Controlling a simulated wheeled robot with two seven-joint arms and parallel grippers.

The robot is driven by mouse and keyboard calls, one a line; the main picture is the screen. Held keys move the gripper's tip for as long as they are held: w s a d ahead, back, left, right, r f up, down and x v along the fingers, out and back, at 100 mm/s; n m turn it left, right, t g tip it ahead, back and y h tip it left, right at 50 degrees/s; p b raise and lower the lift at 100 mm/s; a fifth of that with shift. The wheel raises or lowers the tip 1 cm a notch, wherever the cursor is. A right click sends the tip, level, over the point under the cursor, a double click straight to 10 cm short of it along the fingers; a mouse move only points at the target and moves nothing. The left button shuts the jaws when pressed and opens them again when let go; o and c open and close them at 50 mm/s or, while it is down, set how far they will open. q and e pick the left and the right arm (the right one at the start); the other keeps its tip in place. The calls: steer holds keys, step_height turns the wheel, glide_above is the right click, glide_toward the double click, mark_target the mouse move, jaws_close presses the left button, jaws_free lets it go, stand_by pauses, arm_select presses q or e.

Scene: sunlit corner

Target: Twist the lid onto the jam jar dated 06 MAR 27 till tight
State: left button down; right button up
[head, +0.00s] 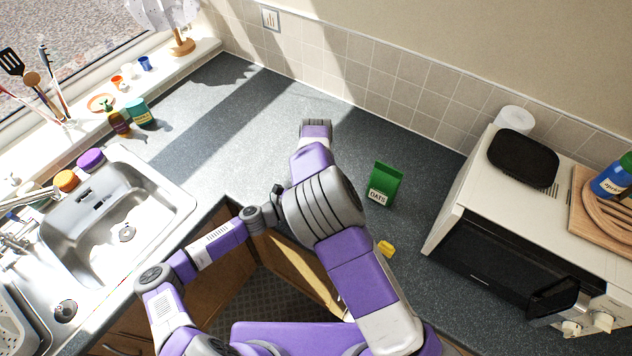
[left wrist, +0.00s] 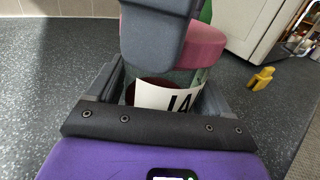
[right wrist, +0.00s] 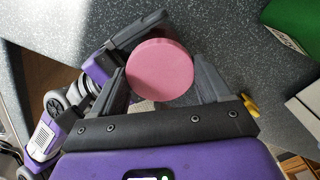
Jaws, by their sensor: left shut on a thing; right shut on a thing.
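The jam jar (left wrist: 168,97) is clear glass with dark jam and a white label with large black letters, partly cut off. Its date cannot be read. My left gripper (left wrist: 160,88) is shut around the jar's body near the counter. A pink lid (left wrist: 205,45) sits on top of the jar; how tightly cannot be told. The lid shows from above as a round disc in the right wrist view (right wrist: 160,70). My right gripper (right wrist: 161,78) is shut on the lid's rim, one finger on each side. In the head view my right arm hides the jar, lid and fingertips.
A green oats packet (head: 385,186) stands right of my right arm. A small yellow object (head: 386,248) lies nearer the counter edge. A microwave (head: 505,260) stands at the right and a sink (head: 130,225) at the left. The counter (head: 250,120) behind my grippers is clear.

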steer(key=o, duration=1)
steer(key=shift+r, duration=0.1)
steer(key=shift+r, duration=2.2)
steer(key=shift+c, duration=0.3)
